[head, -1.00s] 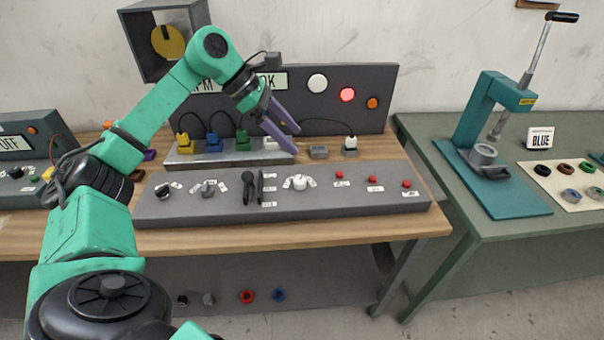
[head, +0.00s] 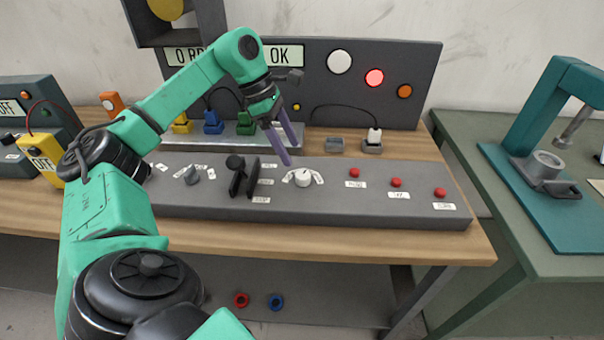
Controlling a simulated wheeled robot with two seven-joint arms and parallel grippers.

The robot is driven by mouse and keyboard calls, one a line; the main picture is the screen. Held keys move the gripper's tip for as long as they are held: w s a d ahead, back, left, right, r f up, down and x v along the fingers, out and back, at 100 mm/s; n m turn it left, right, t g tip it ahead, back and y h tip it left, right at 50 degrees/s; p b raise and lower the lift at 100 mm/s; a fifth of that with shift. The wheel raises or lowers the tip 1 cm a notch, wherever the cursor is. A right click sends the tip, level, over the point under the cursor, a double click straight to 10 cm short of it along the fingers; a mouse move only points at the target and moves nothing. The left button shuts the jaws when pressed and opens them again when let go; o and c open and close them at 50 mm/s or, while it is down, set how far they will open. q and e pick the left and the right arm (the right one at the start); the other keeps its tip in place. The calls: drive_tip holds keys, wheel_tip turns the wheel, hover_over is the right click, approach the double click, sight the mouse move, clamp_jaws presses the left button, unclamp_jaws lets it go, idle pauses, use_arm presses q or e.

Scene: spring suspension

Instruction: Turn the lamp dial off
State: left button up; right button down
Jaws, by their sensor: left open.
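A white dial (head: 303,179) with small labels around it sits on the grey control panel (head: 330,205). Its label text is too small to read. A grey dial (head: 192,176), also with labels, sits further left on the panel. I cannot tell from the labels which dial is the lamp's. My left gripper (head: 292,156) is open and empty, its purple fingers pointing down just above and behind the white dial, apparently not touching it. My right gripper is not in view.
A black lever (head: 237,178) stands left of the white dial. Red buttons (head: 396,183) line the panel's right. On the backboard, a red lamp (head: 375,77) glows beside a white lamp (head: 340,61) and an orange one (head: 404,91). A green table (head: 470,140) stands right.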

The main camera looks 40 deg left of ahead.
sight(303, 174)
use_arm(q)
drive_tip(key=x, duration=0.8)
drive_tip(key=shift+r, duration=0.1)
clamp_jaws()
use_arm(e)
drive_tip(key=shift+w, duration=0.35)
